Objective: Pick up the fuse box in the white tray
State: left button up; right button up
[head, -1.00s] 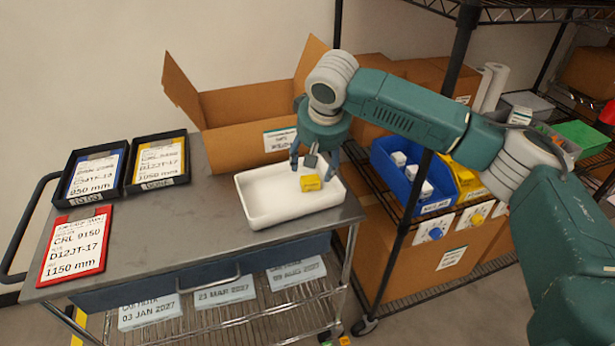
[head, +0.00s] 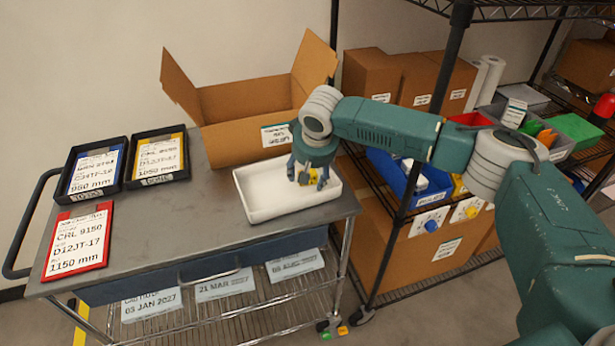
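The white tray (head: 262,207) lies on the grey cart top, near its right end. The fuse box (head: 311,182) is a small yellow block inside the tray, toward its right side, and is partly hidden by my fingers. My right gripper (head: 308,179) reaches down over the tray from the right. Its blue fingers are apart and stand around or just above the fuse box; I cannot tell whether they touch it. My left gripper is not in view.
An open cardboard box (head: 245,107) stands behind the tray. Black trays with cards (head: 158,158) and a red card holder (head: 78,242) lie at the cart's left. A wire shelf with a blue bin (head: 412,178) is at right. The cart middle is clear.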

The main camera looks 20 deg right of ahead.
jog(key=c, duration=1)
jog(key=shift+r, duration=0.1)
